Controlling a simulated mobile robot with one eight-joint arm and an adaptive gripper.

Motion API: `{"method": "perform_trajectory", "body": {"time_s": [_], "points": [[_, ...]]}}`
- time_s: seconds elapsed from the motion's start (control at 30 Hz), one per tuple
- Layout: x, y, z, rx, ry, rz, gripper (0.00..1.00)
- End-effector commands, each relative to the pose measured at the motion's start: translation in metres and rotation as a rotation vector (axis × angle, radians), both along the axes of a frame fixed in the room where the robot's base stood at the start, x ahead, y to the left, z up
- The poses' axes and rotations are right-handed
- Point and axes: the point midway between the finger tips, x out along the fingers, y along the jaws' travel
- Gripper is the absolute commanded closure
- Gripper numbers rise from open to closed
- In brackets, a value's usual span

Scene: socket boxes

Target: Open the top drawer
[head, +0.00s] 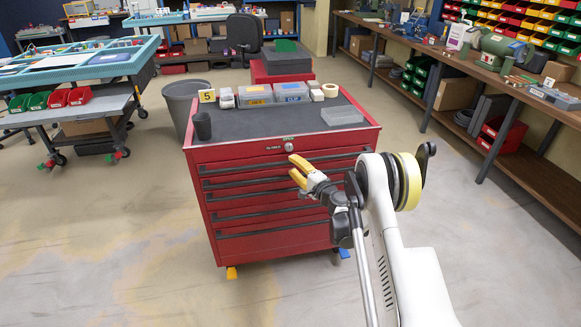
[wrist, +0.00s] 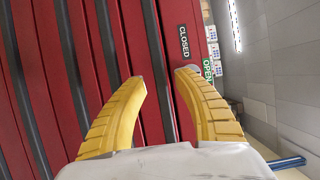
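The red tool cabinet (head: 205,158) stands in front of me with several shut drawers, each with a dark handle strip. The top drawer's handle strip (head: 240,166) runs across just under the cabinet top, flush with the front. In the wrist view the drawer fronts are turned on their side, and a dark handle strip (wrist: 158,60) passes between the yellow fingertips. My gripper (head: 293,167) is open and empty in front of the upper drawers, at right of centre. Its two fingers (wrist: 160,74) are spread apart; contact with the cabinet cannot be told.
A lock (head: 293,147) sits above the top drawer, near CLOSED (wrist: 184,42) and OPEN (wrist: 207,68) labels. Small boxes, a black cup (head: 202,126) and a clear case (head: 342,115) stand on top. A grey bin (head: 182,100) is behind left. The floor before the cabinet is clear.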

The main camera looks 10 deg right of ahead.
Motion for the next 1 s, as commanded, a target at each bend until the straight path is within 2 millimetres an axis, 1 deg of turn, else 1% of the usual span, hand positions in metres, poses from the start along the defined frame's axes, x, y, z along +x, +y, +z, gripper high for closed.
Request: {"method": "perform_trajectory", "body": {"time_s": [0.03, 0.1, 0.2, 0.5, 0.57, 0.6, 0.63, 1.0], "points": [[0.007, 0.003, -0.002, 0.000, 0.000, 0.000, 0.63], [0.014, 0.005, -0.002, 0.000, 0.000, 0.000, 0.63], [0.020, 0.008, -0.001, 0.000, 0.000, 0.001, 0.63], [0.022, 0.009, 0.001, 0.000, 0.000, 0.000, 0.63], [0.022, 0.009, 0.001, 0.000, 0.000, 0.000, 0.79], [0.022, 0.009, 0.001, 0.000, 0.000, 0.000, 0.92], [0.022, 0.009, 0.001, 0.000, 0.000, 0.000, 1.00], [0.020, 0.009, 0.001, 0.000, 0.000, 0.000, 1.00]]}}
